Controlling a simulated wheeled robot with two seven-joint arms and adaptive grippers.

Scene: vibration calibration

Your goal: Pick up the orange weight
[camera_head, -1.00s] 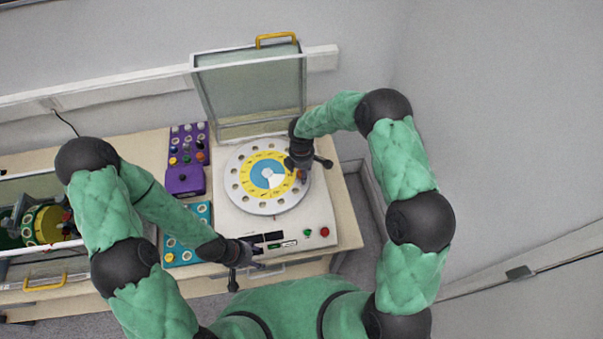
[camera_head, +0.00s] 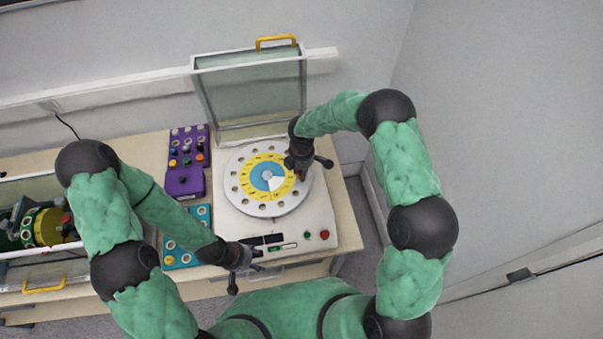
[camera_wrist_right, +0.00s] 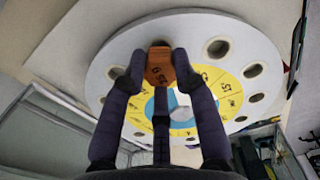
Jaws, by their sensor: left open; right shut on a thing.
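The orange weight (camera_wrist_right: 159,70) is a small block with a dark mark on its face. In the right wrist view it sits between the two fingertips of my right gripper (camera_wrist_right: 159,72), which are shut on it. It is at the rim of the white disc (camera_wrist_right: 115,75), over or in a hole; I cannot tell whether it is clear of the disc. In the head view my right gripper (camera_head: 304,172) is at the disc's right side and mostly hides the weight. My left gripper (camera_head: 243,268) is open and empty at the machine's front edge.
The disc, with holes and a yellow and blue centre, tops a white machine (camera_head: 321,218) with a raised clear lid (camera_head: 250,90) behind. A purple rack (camera_head: 184,181) with small coloured pieces and a teal tray (camera_head: 178,257) stand to the left. A yellow-handled case is at far left.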

